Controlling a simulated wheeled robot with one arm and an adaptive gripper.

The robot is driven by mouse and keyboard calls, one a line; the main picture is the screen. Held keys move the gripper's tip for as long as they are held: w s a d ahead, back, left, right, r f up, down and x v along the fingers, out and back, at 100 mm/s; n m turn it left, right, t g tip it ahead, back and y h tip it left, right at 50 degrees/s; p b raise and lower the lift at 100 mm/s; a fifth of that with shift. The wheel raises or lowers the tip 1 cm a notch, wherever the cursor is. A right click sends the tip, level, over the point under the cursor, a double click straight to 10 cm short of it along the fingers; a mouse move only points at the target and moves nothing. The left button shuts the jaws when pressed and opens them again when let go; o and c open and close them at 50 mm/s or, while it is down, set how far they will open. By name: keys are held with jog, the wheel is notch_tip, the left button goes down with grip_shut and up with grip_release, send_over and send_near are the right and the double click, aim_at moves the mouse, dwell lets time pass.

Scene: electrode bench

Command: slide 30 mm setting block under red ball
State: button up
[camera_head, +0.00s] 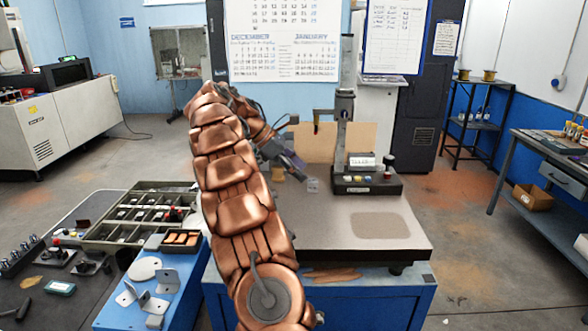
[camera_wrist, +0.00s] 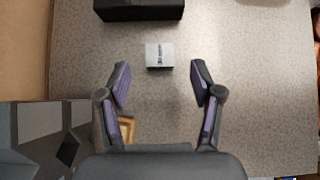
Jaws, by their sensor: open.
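A small light grey block (camera_wrist: 160,62) with dark print, apparently the setting block, sits on the bench top in the wrist view, a little beyond my fingertips. It also shows as a small grey piece in the head view (camera_head: 313,186). My gripper (camera_wrist: 162,82) is open and empty, its two purple-padded fingers apart on either side of the block's line. In the head view my gripper (camera_head: 296,165) is at the left of the block. A bench instrument (camera_head: 367,188) with a dark base, column and side arm stands behind and right. I cannot make out a red ball in either view.
The speckled bench top (camera_head: 330,235) is clear in front and to the right. The instrument's dark base (camera_wrist: 140,10) lies beyond the block. A tan panel (camera_head: 355,142) stands behind. A yellowish object (camera_wrist: 127,130) lies near my left finger. Trays and brackets fill the left side bench.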

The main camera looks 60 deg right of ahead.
aim_at(312, 180)
jog(key=shift+x, duration=0.9)
jog(key=shift+p+x, duration=0.4)
jog(key=shift+x, duration=1.5)
jog(key=shift+f, duration=0.1)
grip_shut()
